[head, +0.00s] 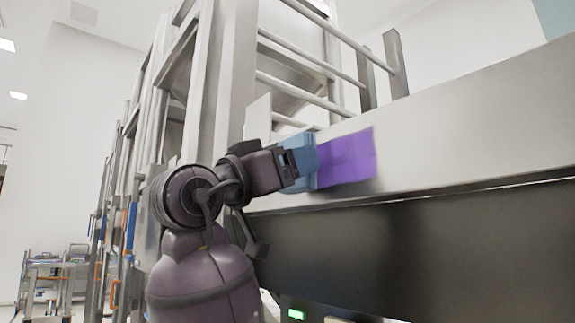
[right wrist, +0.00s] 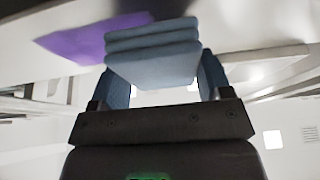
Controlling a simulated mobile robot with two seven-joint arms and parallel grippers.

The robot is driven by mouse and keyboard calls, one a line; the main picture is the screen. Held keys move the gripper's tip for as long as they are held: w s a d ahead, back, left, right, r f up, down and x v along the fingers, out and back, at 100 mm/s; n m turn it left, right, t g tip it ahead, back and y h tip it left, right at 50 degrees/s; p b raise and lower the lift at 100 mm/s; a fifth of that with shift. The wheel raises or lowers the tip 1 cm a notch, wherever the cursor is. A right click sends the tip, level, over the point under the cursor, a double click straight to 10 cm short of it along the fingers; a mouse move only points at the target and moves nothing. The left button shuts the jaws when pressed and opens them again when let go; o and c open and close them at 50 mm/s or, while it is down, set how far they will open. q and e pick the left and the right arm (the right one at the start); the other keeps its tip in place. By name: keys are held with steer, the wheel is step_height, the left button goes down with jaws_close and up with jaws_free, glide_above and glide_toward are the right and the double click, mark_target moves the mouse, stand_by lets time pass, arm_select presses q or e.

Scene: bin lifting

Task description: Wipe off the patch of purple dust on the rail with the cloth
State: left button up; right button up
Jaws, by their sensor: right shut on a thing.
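The purple dust patch (head: 346,157) lies on the front face of the light grey rail (head: 460,130), towards its left end. The folded blue cloth (head: 302,160) is at the left edge of the patch, against or very close to the rail. My right gripper (head: 292,164) is shut on the cloth. In the right wrist view the cloth (right wrist: 152,55) sits between the two fingers (right wrist: 160,78), with the purple patch (right wrist: 80,40) beside it to the left. Whether the cloth presses on the rail is hard to tell. My left gripper is not in view.
Metal frames with horizontal bars (head: 300,95) stand behind and left of the rail. Two short posts (head: 396,64) rise behind it. A dark panel (head: 400,250) lies below the rail. A cart (head: 55,270) stands far left. The rail's face right of the patch is clear.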

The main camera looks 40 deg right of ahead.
mark_target(373, 145)
steer(key=shift+d, duration=0.4)
steer(key=shift+d, duration=0.55)
stand_by(0.5)
steer(key=shift+s+b, duration=0.4)
steer(key=shift+s, duration=1.1)
steer(key=shift+s+d+b, duration=0.2)
steer(key=shift+s+b, duration=0.15)
steer(key=shift+s, duration=0.8)
steer(key=shift+s+d, duration=0.15)
steer(key=shift+s, duration=1.5)
steer(key=shift+s+d, duration=0.1)
steer(key=shift+s, duration=1.55)
steer(key=shift+w, duration=0.15)
